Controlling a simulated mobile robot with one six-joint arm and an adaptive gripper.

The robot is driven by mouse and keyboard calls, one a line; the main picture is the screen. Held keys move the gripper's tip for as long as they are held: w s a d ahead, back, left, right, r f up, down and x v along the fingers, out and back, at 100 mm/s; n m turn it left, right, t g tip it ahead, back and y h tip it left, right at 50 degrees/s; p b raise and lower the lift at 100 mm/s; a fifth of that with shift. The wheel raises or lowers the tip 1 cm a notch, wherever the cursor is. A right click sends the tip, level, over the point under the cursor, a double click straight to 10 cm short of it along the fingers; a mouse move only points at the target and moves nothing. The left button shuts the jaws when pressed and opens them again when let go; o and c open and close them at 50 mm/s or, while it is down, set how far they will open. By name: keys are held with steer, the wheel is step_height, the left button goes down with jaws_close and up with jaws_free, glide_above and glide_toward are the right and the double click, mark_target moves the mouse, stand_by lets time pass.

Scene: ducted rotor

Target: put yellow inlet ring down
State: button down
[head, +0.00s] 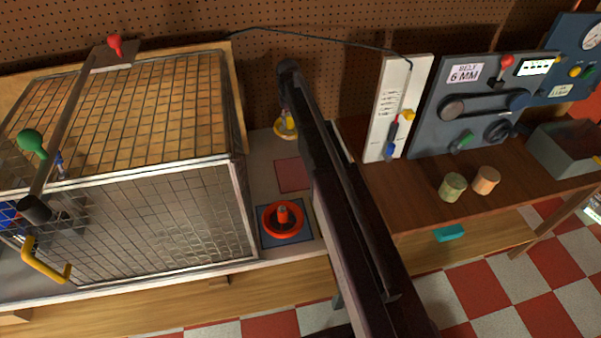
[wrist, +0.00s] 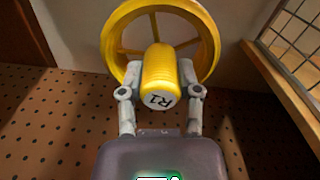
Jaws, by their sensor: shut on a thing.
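My gripper (wrist: 160,92) is shut on this hub, one finger on each side. In the head view the ring (head: 284,131) shows small beside my arm, near the back of the pale counter and the pegboard. My gripper (head: 288,112) is partly hidden there behind my arm. I cannot tell whether the ring touches the counter.
A red square (head: 292,175) lies on the counter, in front of the ring. An orange ring (head: 270,230) sits on a blue square (head: 272,243) nearer the front. A mesh cage (head: 160,215) stands left. A wooden bench (head: 440,200) with panels stands right.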

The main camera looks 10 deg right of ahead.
steer(key=s+n, duration=0.3)
steer(key=s, duration=0.9)
steer(key=shift+d+r+n+p, duration=0.15)
steer(key=shift+r+n+p, duration=0.15)
steer(key=shift+r+p, duration=0.1)
steer(key=shift+f, duration=0.2)
step_height(320, 180, down, 6)
steer(key=b, duration=0.6)
steer(key=shift+f+b, duration=1.85)
steer(key=shift+b, duration=0.2)
steer(key=shift+f, duration=0.15)
steer(key=shift+c, duration=1.5)
jaws_free()
steer(key=shift+r, duration=0.2)
